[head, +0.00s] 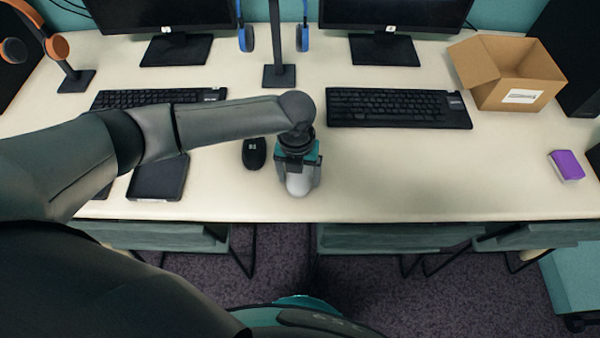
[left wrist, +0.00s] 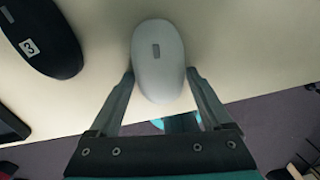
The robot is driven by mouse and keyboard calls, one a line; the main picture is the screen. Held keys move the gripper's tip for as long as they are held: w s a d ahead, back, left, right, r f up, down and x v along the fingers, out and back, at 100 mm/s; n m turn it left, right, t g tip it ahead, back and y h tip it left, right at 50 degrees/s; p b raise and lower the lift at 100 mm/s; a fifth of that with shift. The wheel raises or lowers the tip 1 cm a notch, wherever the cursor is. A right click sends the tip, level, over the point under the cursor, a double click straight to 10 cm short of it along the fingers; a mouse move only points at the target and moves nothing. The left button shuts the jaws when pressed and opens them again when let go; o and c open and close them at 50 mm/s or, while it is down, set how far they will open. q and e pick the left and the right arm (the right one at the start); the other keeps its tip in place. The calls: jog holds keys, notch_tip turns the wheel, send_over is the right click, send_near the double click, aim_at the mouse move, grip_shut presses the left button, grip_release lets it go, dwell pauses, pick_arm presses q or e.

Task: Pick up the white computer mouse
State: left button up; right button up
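The white computer mouse (head: 298,186) is on the light table near its front edge, partly hidden by my left gripper in the head view. In the left wrist view the mouse (left wrist: 158,62) lies between the fingertips, one on each side. My left gripper (head: 297,172) points down over it with its fingers apart. In the left wrist view the fingers (left wrist: 160,76) are very close to the mouse's sides, and I cannot tell whether they touch it. My right gripper is not in view.
A black mouse (head: 254,153) lies just left of the white one; it also shows in the left wrist view (left wrist: 42,38). Keyboards (head: 398,107), a headphone stand (head: 279,75) and a black tray (head: 158,178) surround it. A cardboard box (head: 508,75) and purple item (head: 567,165) are right. The front right table is clear.

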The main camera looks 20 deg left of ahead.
pick_arm(q)
jog(key=c, duration=1)
jog(key=shift+r, duration=0.1)
